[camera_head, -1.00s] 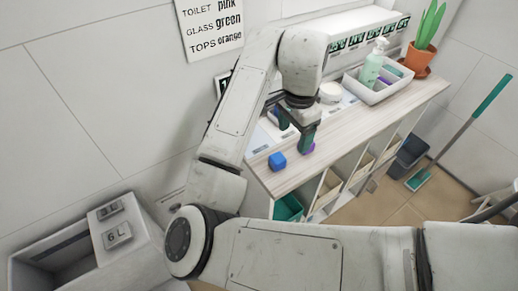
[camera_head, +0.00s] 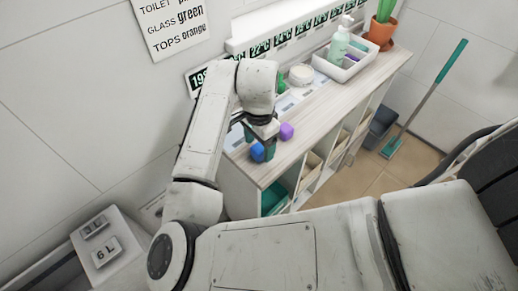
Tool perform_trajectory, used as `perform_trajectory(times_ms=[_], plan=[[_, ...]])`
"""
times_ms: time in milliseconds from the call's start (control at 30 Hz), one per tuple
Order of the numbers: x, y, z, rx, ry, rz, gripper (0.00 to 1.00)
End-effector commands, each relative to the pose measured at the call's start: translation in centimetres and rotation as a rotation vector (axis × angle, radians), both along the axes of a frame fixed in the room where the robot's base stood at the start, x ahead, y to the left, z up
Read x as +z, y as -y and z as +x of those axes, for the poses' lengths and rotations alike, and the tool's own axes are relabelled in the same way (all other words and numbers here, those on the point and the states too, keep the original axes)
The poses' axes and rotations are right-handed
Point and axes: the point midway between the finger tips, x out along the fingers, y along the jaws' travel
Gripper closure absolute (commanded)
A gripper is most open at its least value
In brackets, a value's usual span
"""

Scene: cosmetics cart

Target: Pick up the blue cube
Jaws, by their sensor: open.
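The blue cube (camera_head: 256,153) sits on the wooden cart top near its left front end. My gripper (camera_head: 260,144) points down right at the cube, its jaws open. One dark green finger stands against the cube's right side in the picture and hides part of it; the other finger is behind, farther left. I cannot tell whether the cube is between the fingers or touching them.
The wooden cart top (camera_head: 330,105) is clear farther right. A round white jar (camera_head: 301,75), a white tray (camera_head: 346,66) with a spray bottle (camera_head: 339,43), and a potted plant (camera_head: 381,30) stand along the back.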

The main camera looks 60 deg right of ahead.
Motion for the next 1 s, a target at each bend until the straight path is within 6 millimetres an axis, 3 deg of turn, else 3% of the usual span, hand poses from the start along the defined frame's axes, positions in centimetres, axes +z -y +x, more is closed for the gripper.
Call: perform_trajectory(times_ms=[200, 433, 1000], plan=[[-2.0, 0.0, 0.0, 0.002, -0.001, 0.001, 0.28], [-2.1, 0.0, 0.0, 0.001, 0.0, 0.0, 0.28], [-2.1, 0.0, 0.0, 0.001, 0.0, 0.0, 0.82]])
